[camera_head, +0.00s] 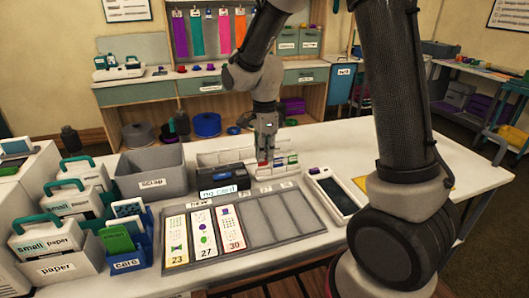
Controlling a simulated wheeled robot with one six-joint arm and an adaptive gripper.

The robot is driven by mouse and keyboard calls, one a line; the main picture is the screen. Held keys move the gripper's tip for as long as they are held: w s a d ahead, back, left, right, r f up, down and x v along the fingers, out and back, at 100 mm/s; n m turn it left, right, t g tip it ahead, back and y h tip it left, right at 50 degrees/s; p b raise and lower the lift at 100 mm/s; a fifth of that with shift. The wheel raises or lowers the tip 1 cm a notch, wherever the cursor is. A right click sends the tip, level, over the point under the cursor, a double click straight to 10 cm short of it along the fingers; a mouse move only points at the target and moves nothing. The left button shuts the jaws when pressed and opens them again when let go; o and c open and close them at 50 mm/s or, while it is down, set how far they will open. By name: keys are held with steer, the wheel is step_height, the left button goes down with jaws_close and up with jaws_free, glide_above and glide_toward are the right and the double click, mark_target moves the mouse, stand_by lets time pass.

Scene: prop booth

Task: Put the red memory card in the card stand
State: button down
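My gripper (264,146) points down over the white card stand (216,158) at the back of the table. The small red memory card (262,156) shows between its fingertips, which look closed on it. The card is at the stand's front side; I cannot tell whether it touches a slot. The lower part of the red card is too small to make out.
A dark reader reading "no card" (224,190) stands left of the gripper, beside the grey scrap bin (150,172). A grey tray (290,240) with several printed strips lies in front. A white handheld device (333,192) lies right. Paper and card holders crowd the left.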

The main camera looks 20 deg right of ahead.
steer(key=shift+f, duration=0.2)
steer(key=shift+f, duration=1.2)
steer(key=shift+f, duration=0.1)
steer(key=c, duration=1.6)
jaws_free()
steer(key=shift+o, duration=0.2)
step_height(320, 180, up, 12)
steer(key=shift+r, duration=0.1)
